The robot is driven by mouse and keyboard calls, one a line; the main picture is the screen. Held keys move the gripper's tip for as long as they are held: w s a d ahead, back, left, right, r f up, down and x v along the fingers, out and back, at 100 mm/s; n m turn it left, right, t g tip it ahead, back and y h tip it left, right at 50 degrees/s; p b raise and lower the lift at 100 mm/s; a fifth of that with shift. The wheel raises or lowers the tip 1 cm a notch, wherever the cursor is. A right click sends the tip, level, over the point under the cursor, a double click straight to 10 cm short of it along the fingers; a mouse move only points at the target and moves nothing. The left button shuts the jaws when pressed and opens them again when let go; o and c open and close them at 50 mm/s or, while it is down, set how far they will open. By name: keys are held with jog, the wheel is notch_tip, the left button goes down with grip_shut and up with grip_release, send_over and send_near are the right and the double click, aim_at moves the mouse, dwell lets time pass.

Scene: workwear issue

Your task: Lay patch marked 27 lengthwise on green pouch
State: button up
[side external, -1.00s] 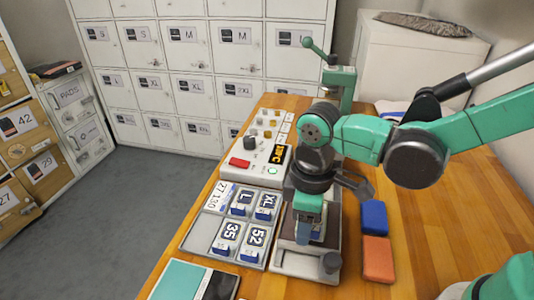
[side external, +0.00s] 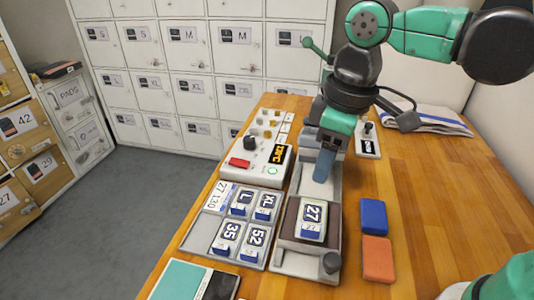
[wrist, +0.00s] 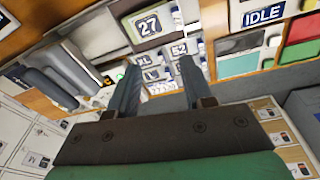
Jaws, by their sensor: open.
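The patch also shows at the top of the wrist view (wrist: 149,24). My gripper (side external: 324,170) is behind and above the patch, apart from it. Its two blue fingers are spread with nothing between them (wrist: 160,82).
A grey tray (side external: 200,240) left of the stand holds patches marked L, XL, 35 and 52. A white control box (side external: 262,177) stands behind it. Blue (side external: 374,215) and orange (side external: 378,259) blocks lie right of the stand. A folded cloth (side external: 430,120) lies behind; wood at right is clear.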

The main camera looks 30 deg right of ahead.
jog(key=d+f+m+t, duration=0.4)
jog(key=d+m, duration=0.3)
jog(key=d, duration=0.2)
jog(key=shift+d+t+h, duration=0.2)
jog(key=shift+t+h, duration=0.1)
jog(key=shift+t, duration=0.5)
jog(key=shift+o, duration=0.3)
jog(key=shift+a, duration=0.1)
